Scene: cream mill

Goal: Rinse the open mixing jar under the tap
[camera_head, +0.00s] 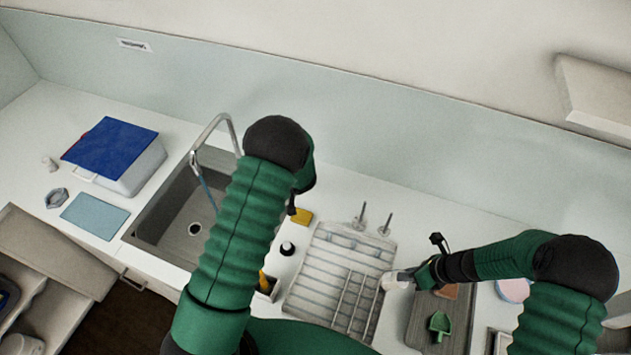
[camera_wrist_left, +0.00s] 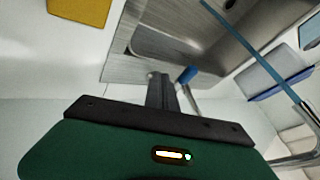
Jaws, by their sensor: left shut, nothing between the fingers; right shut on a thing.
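My right gripper (camera_head: 416,278) is shut on a small white jar (camera_head: 396,281), at the right edge of the drying rack. The jar lies tilted, and I cannot see into it. The tap (camera_head: 216,126) arches over the grey sink (camera_head: 178,214), and a thin blue stream (camera_head: 207,192) falls from its spout. The stream also shows in the left wrist view (camera_wrist_left: 252,46). My left gripper (camera_wrist_left: 160,82) is shut and empty, with its tips beside a blue-tipped lever (camera_wrist_left: 187,75) at the sink's back; I cannot tell if they touch. In the head view my own arm hides it.
The wire drying rack (camera_head: 322,262) lies between sink and jar. A grey board (camera_head: 421,332) with a green scoop (camera_head: 439,323) is below the right gripper. A yellow sponge (camera_head: 301,216) lies right of the sink. A blue-lidded box (camera_head: 116,152) and blue mat (camera_head: 95,215) stand left.

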